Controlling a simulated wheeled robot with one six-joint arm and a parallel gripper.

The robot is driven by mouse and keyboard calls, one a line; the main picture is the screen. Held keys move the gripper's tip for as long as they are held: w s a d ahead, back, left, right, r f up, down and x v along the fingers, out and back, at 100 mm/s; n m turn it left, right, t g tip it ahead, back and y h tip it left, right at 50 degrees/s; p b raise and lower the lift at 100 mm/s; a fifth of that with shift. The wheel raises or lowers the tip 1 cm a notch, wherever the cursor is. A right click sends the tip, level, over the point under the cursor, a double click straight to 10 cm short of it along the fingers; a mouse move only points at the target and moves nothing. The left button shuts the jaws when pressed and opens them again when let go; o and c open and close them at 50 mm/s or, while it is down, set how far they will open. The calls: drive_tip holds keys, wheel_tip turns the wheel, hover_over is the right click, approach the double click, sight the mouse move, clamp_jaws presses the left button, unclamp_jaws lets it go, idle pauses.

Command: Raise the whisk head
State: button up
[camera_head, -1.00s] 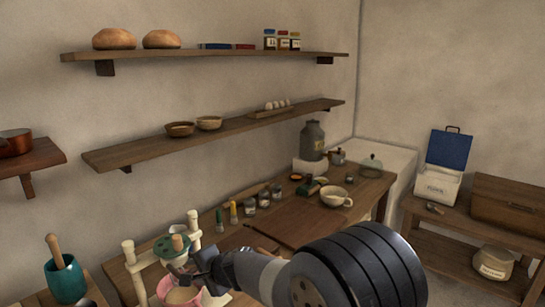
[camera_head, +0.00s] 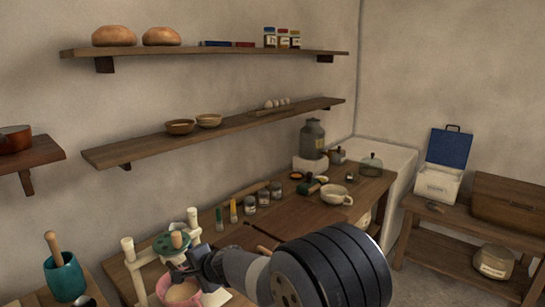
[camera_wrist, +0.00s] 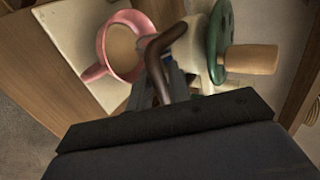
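The whisk stand has a white frame with two upright posts (camera_head: 131,262). Its whisk head shows as a green disc (camera_head: 170,247) with a wooden knob (camera_head: 177,239), low between the posts. It also shows at the right of the wrist view as the green disc (camera_wrist: 222,38) and knob (camera_wrist: 250,59). A pink cup (camera_head: 166,287) with pale contents sits beneath the head. My gripper (camera_head: 184,270) is in front of the head, just above the cup. In the wrist view a bent brown bar (camera_wrist: 158,50) crosses my gripper; I cannot tell whether the fingers hold it.
A teal pot (camera_head: 66,279) with a wooden handle stands left of the stand. Several small jars (camera_head: 250,203) and a white cup (camera_head: 335,194) stand on the counter to the right. Two wall shelves (camera_head: 215,135) hang above. A wooden board (camera_head: 295,221) lies on the counter.

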clamp_jaws()
drive_tip(key=shift+r+p, duration=0.75)
drive_tip(key=shift+r, duration=0.15)
drive_tip(key=o, duration=0.5)
unclamp_jaws()
drive_tip(key=v, duration=0.7)
